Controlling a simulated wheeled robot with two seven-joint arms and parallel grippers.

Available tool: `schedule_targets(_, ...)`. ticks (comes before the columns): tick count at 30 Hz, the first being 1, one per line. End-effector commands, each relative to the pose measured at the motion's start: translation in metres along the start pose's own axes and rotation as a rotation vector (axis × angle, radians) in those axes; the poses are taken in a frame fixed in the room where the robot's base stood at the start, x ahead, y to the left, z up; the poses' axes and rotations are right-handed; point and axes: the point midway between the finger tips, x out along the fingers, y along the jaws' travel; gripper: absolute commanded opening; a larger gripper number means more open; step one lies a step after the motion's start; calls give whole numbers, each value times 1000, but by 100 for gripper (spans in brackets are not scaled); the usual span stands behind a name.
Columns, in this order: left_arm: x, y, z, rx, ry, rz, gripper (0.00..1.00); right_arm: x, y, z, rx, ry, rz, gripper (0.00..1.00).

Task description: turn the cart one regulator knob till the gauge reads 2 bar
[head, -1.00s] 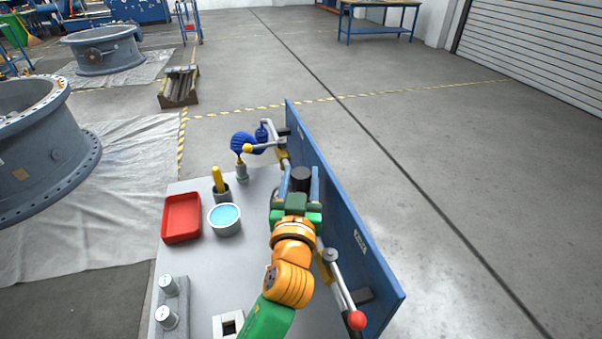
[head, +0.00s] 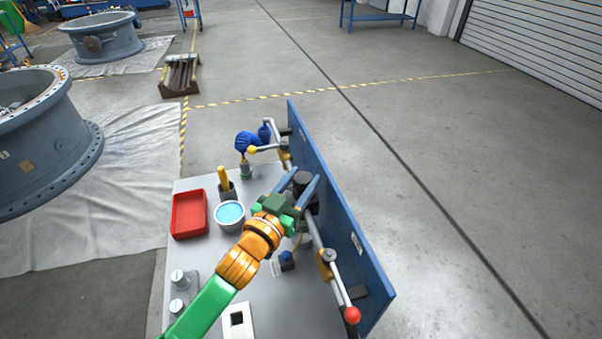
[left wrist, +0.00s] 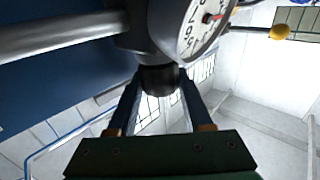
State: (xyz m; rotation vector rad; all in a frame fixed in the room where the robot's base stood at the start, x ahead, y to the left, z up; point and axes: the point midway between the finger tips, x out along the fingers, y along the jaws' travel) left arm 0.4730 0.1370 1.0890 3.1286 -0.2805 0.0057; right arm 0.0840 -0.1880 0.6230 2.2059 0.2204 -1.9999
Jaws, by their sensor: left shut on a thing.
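The black regulator knob (left wrist: 158,78) sits under the regulator body in the left wrist view, between the two fingers of my left gripper (left wrist: 160,95). In the head view my left gripper (head: 303,190) reaches from the lower left and is shut around the regulator at the blue panel. In the head view the gauge face cannot be made out. My right gripper is not in view.
The cart's grey top (head: 205,262) holds a red tray (head: 188,214), a cup of blue liquid (head: 229,214), a yellow-handled tool (head: 224,179) and metal cylinders. A blue panel (head: 345,225) stands along its right side. A red-ended lever (head: 352,314) sticks out near the front. Floor right of the panel is clear.

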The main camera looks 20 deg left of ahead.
Motion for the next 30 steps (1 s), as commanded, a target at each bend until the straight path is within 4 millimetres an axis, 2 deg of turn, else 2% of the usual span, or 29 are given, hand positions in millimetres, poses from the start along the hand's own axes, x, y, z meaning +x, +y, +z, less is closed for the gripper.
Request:
schedule_targets(9, 0, 0, -2, 2, 5, 97, 0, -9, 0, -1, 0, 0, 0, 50)
schedule_targets(23, 0, 0, -2, 1, 6, 109, 0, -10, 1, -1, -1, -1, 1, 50)
schedule_targets(24, 0, 0, -2, 1, 6, 109, 61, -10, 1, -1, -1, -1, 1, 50)
schedule_targets(30, 0, 0, -1, 1, 4, 109, 63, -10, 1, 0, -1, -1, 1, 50)
